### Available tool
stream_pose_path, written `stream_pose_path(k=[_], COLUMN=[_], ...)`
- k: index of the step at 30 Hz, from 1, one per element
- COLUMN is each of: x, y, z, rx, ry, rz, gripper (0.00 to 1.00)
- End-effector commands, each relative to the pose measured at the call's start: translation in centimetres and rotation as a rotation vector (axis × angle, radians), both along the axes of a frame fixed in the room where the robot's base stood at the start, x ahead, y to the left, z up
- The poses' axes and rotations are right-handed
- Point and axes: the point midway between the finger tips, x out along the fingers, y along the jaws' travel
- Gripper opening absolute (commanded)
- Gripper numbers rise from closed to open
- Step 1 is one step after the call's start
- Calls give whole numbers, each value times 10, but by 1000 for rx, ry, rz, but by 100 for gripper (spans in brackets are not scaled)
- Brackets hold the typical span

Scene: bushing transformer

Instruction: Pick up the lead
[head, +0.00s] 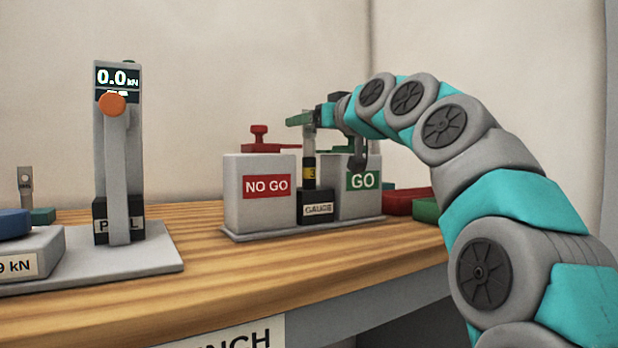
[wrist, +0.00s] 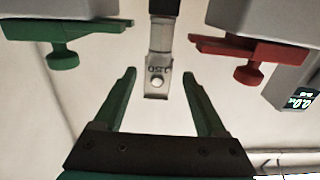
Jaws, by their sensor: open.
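The lead (head: 309,147) stands upright in the black gauge socket (head: 317,207) between the NO GO and GO blocks. It has a grey flat lug on top and a dark body with a yellow band. In the wrist view the lug (wrist: 155,92) shows stamped digits and a round hole. My gripper (head: 301,118) is at the lug's height, at the top of the lead. In the wrist view my gripper (wrist: 160,72) is open, with a green finger on each side of the lug and a visible gap to both.
The NO GO block (head: 245,210) with a red knobbed slide and the GO block (head: 362,207) with a green slide flank the lead closely. A pull tester (head: 112,160) reading 0.0 kN stands left. Red (head: 402,202) and green trays lie right. Wooden bench space (head: 200,260) is clear in front.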

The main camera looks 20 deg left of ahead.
Motion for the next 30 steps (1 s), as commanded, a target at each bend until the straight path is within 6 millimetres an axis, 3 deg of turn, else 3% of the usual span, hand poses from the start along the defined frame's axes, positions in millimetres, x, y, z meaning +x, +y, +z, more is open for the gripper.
stream_pose_path(k=[10,21,30], x=[25,29,29], y=[24,29,29], z=[-1,-2,-2], rx=[-1,-1,-1], ry=[-1,1,1], rz=[0,1,0], gripper=[74,74,40])
